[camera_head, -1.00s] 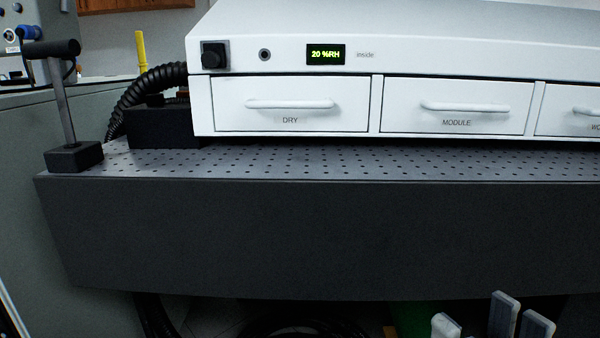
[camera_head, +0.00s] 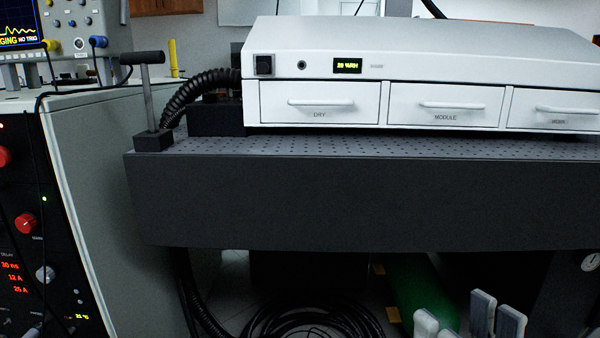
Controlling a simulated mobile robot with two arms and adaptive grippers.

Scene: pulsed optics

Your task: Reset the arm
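The arms and the rest of both grippers are cut off by the frame. I cannot tell which finger belongs to which arm. No object shows between the fingertips, and they look clear of the bench front.
A dark perforated bench (camera_head: 370,202) spans the view, carrying a white drawer cabinet (camera_head: 400,55) with closed drawers and a T-handled post (camera_head: 149,100). An instrument rack (camera_head: 40,230) stands at left. Coiled black cable (camera_head: 320,318) and a green cylinder (camera_head: 415,290) lie below the bench.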

